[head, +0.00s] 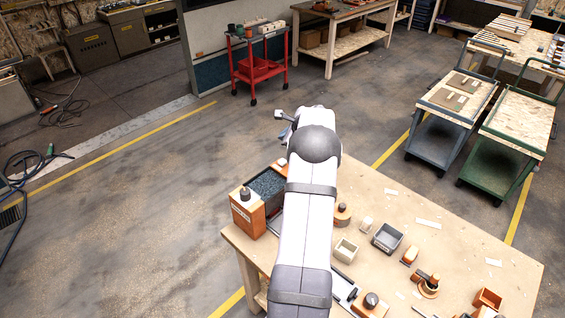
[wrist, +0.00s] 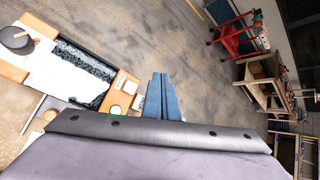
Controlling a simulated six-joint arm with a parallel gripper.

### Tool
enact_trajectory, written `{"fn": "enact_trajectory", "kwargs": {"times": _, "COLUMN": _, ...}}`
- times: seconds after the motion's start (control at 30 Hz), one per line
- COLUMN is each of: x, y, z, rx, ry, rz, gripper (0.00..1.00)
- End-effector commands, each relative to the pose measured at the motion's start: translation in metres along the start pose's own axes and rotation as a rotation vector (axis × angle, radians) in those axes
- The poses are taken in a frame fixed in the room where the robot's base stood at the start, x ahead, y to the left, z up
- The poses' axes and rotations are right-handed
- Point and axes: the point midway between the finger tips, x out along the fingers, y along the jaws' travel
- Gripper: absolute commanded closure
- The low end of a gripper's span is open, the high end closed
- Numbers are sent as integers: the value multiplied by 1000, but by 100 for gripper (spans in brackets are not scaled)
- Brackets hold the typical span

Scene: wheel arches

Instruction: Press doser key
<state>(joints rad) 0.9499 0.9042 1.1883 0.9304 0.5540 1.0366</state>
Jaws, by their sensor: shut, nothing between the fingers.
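The doser seems to be the orange box with a black knob (head: 241,212) at the table's left edge; a similar orange part with a black knob (wrist: 17,42) shows at upper left in the wrist view. Beside it is a dark bin of granules (wrist: 85,72). In the head view my arm hides part of this area.
The wooden table (head: 480,250) carries small bins, including a grey bin (head: 387,237), and wooden-handled tools. A red cart (head: 257,72) and green trolley (head: 515,125) stand farther back.

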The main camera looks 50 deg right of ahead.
Motion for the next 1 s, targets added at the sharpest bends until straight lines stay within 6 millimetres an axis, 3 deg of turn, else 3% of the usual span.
{"fn": "enact_trajectory", "kwargs": {"times": 0.6, "x": 48, "y": 36, "z": -35, "rx": 0, "ry": 0, "rz": 0, "gripper": 100}}
{"fn": "enact_trajectory", "kwargs": {"times": 1.0, "x": 56, "y": 41, "z": -41, "rx": -1, "ry": 0, "rz": 0, "gripper": 100}}
